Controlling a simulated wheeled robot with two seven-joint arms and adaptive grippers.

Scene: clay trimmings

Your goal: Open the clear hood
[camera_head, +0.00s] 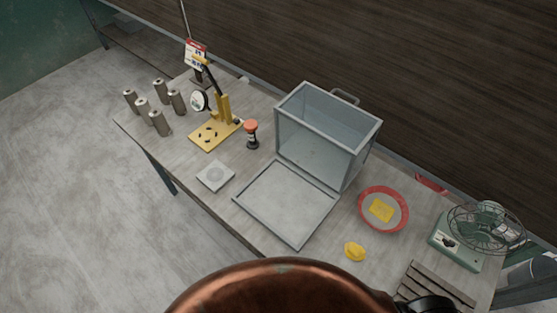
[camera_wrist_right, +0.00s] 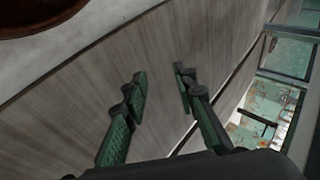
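The clear hood (camera_head: 322,138) is a see-through box with a grey frame. It stands tipped up at the back edge of a flat grey base tray (camera_head: 285,205), with its framed mouth facing forward and the tray uncovered. A handle (camera_head: 345,94) shows at its top rear. My right gripper (camera_wrist_right: 162,82) is open in the right wrist view, with nothing between its fingers and a grained surface behind. Neither gripper's fingers can be seen in the head view, and my left gripper is not in view.
Left of the hood stand a dark bottle with an orange top (camera_head: 251,134), a yellow-based press (camera_head: 216,130) and several metal cylinders (camera_head: 160,122). A small grey plate (camera_head: 215,176) lies left of the tray. A red-rimmed dish (camera_head: 364,212), a yellow lump (camera_head: 354,251) and a green fan-like device (camera_head: 455,248) are right.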

